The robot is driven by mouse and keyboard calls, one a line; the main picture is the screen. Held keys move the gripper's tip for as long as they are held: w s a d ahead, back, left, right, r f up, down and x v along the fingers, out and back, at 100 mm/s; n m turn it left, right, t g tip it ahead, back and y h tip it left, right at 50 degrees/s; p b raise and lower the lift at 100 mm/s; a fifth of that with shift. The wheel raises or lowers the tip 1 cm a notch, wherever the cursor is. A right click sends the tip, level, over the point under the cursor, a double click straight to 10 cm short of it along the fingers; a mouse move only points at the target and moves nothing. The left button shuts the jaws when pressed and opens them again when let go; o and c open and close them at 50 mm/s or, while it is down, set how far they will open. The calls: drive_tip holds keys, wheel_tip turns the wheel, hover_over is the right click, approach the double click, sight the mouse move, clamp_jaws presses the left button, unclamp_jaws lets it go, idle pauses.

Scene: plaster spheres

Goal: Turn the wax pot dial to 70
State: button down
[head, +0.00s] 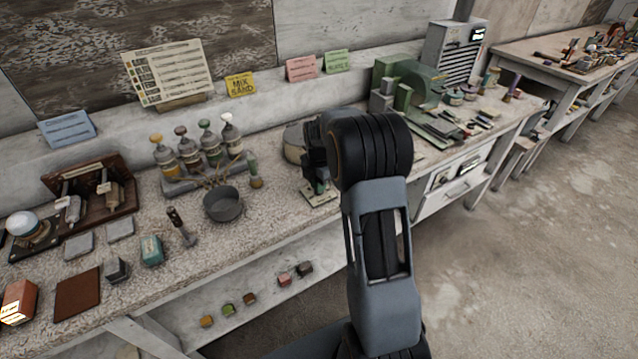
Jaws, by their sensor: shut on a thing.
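The wax pot (293,143) looks to be the round, pale vessel on the bench in the head view, partly hidden behind my arm. A light plate (321,199) lies at its front, below my gripper. My gripper (318,183) points down at this plate, close to the pot's front. It is shut on the dial, which is mostly hidden by the fingers and wrist. The dial's scale and pointer cannot be read from here.
Right of my arm is a green machine (402,80) with loose tools. The bench front between bowl and arm is clear.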

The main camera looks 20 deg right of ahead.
drive_tip(key=m, duration=1)
drive_tip(key=shift+m, duration=0.3)
drive_tip(key=m, duration=0.3)
drive_tip(key=shift+m, duration=0.3)
drive_tip(key=m, duration=1.2)
drive_tip(key=shift+m, duration=0.3)
drive_tip(key=c, duration=1.2)
unclamp_jaws()
drive_tip(key=shift+r, duration=0.1)
